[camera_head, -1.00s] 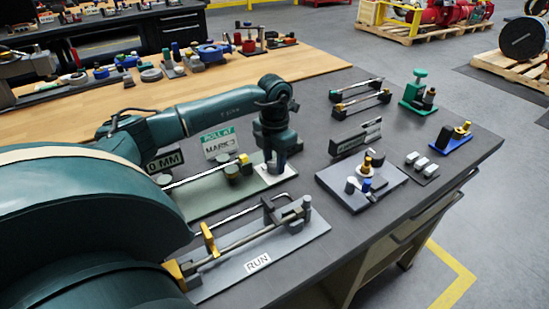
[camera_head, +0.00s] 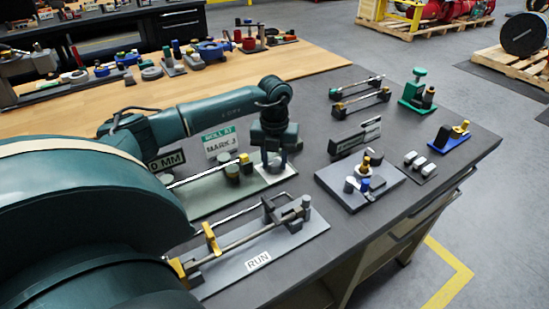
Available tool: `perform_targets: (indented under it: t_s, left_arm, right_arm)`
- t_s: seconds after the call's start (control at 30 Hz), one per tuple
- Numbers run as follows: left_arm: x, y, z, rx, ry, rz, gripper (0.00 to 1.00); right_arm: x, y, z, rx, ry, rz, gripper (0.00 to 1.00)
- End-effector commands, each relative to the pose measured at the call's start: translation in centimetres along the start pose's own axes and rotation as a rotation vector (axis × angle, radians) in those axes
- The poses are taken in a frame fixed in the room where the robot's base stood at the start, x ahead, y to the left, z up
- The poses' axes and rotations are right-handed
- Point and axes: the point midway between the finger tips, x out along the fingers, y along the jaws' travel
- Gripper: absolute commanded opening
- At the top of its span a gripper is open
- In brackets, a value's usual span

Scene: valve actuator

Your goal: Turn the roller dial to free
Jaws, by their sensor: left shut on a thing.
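My left arm reaches in from the left. Its gripper (camera_head: 273,164) points down at the right end of a pale green-grey plate (camera_head: 215,198). The jaws are shut on a small part there, which appears to be the roller dial; the gripper hides most of it, and its setting cannot be read. The plate carries a thin rod (camera_head: 200,178) and a yellow block (camera_head: 245,160). A sign reading "ROLL AT MARK 3" (camera_head: 220,143) stands behind it. My right gripper is not in view.
In front lies a grey plate (camera_head: 287,247) with a rod, yellow brackets and a "RUN" label (camera_head: 258,261). To the right stand a grey block with small posts (camera_head: 345,196), a blue-based fixture (camera_head: 450,138) and a green fixture (camera_head: 415,90).

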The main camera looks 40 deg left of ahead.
Motion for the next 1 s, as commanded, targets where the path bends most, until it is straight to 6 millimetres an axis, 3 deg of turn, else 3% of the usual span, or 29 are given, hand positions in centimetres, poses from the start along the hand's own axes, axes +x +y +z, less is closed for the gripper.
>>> perform_targets:
  t_s: [0.53, 0.57, 0.6, 0.8, 1.0]
  left_arm:
    - [-0.05, 0.03, 0.05, -0.024, -0.001, 0.000, 0.11]
    - [-0.06, 0.03, 0.05, -0.023, -0.001, 0.000, 0.36]
    - [-0.05, 0.03, 0.05, -0.023, -0.001, 0.000, 0.39]
    - [-0.03, 0.01, 0.03, -0.022, -0.001, -0.001, 0.55]
    - [-0.03, -0.01, 0.01, -0.022, 0.000, -0.001, 0.55]
  right_arm:
    - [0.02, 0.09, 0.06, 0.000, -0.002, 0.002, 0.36]
    - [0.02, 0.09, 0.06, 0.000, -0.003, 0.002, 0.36]
    - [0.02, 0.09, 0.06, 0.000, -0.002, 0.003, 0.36]
    - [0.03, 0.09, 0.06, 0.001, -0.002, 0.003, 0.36]
    - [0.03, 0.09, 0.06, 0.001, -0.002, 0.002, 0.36]
